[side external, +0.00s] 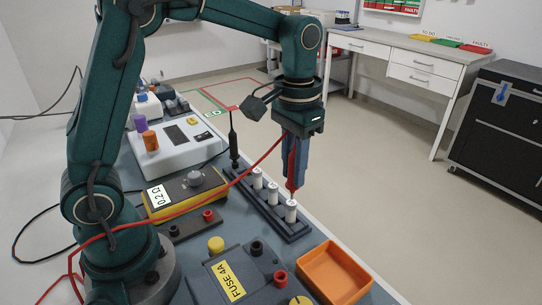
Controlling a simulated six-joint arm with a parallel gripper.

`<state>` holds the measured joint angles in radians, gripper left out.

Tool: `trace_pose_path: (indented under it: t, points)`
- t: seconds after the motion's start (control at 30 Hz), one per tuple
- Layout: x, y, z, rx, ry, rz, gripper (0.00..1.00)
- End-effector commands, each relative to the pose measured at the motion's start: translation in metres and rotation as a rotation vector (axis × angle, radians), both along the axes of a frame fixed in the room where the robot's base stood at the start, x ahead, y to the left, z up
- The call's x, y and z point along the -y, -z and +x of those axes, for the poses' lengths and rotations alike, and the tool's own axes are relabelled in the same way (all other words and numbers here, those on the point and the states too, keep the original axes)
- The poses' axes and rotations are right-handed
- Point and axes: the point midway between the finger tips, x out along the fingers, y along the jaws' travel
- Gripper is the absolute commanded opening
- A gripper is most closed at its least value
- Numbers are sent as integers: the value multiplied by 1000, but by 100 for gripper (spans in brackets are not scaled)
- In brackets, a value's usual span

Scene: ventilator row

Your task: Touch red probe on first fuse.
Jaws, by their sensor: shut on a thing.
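My gripper (297,172) points down and is shut on the red probe (291,178), whose red lead runs off to the left. The probe's tip is at the top of the nearest white fuse (291,212); whether they touch is too small to tell. Two more white fuses, the middle one (272,195) and the far one (257,178), stand upright in the dark fuse holder (297,233). A black probe (233,142) stands upright at the holder's far end. The yellow meter (183,193) shows "0.2 Ω" on its display.
An orange tray (333,273) lies right of the holder's near end. A grey box labelled "FUSE 4A" (232,272) is in front. A white device (178,145) stands behind the meter. A far desk (420,60) holds coloured trays, one marked "FAULTY" (475,48).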

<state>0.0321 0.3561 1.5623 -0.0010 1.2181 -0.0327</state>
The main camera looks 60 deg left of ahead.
Motion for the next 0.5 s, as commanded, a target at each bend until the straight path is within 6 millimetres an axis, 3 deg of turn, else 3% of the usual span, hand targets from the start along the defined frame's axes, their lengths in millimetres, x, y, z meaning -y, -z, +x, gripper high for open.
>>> trace_pose_path:
  t: [0.5]
  points:
    - [0,-41,0,4,0,0,0]
